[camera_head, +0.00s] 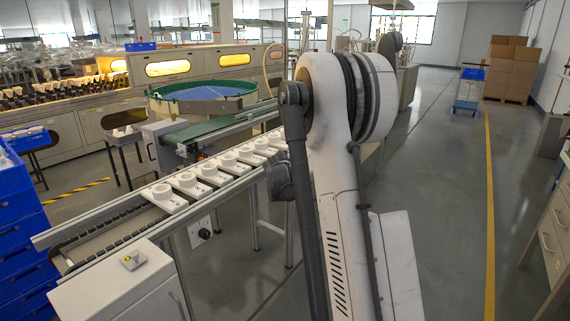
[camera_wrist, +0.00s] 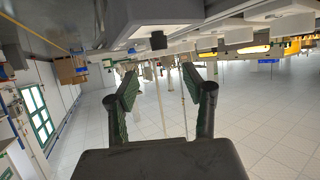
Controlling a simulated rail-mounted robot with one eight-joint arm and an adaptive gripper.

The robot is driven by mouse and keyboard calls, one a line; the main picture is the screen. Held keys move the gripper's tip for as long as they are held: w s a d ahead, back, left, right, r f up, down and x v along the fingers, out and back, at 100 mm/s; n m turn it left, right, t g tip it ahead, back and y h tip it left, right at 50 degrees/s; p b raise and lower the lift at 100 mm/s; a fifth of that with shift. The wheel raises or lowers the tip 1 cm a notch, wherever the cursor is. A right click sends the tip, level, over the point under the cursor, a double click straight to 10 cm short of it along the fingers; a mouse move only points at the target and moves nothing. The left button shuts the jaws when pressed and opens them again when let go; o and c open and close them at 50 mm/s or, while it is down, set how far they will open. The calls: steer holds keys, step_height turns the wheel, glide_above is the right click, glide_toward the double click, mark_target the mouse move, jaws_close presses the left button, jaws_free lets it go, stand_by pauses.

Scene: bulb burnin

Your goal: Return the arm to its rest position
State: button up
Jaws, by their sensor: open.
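My gripper (camera_wrist: 160,82) shows in the wrist view, with its two dark green fingers spread apart. Nothing is between the fingers; only pale floor and thin posts show beyond them. The wrist picture is turned over, with the conveyor's parts along its top. In the head view my white and grey arm (camera_head: 335,150) stands tall in the middle, in front of the conveyor. The gripper itself is not visible in the head view.
A conveyor (camera_head: 110,222) carries several white holders (camera_head: 188,184) on the left. Behind it is a round green-rimmed table (camera_head: 205,100). Blue crates (camera_head: 20,240) are stacked at far left. A drawer cabinet (camera_head: 552,235) stands at right. The floor (camera_head: 440,200) between is clear.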

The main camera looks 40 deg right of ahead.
stand_by(0.4)
steer(key=s+a+r+n+y+p, duration=0.1)
steer(key=s+a+r+p, duration=0.1)
steer(key=s+a+r, duration=0.45)
steer(key=s+a+r+n+y+p, duration=0.1)
steer(key=s+a+r+y, duration=0.2)
steer(key=a, duration=0.7)
steer(key=s+a+r+n+p, duration=0.2)
steer(key=s+a+r, duration=0.35)
steer(key=a, duration=0.25)
steer(key=s+a+f+n+g+y+p, duration=0.1)
steer(key=s+a+n+y+p, duration=0.1)
steer(key=s+a, duration=0.8)
steer(key=s+a+n+g+y+p, duration=0.1)
steer(key=s+a+n+y+p, duration=0.1)
steer(key=s+a, duration=0.8)
steer(key=s+y, duration=0.1)
steer(key=s, duration=0.5)
steer(key=shift+a+f+n+g, duration=0.2)
steer(key=shift+f+n+g, duration=0.1)
steer(key=shift+f+n, duration=0.1)
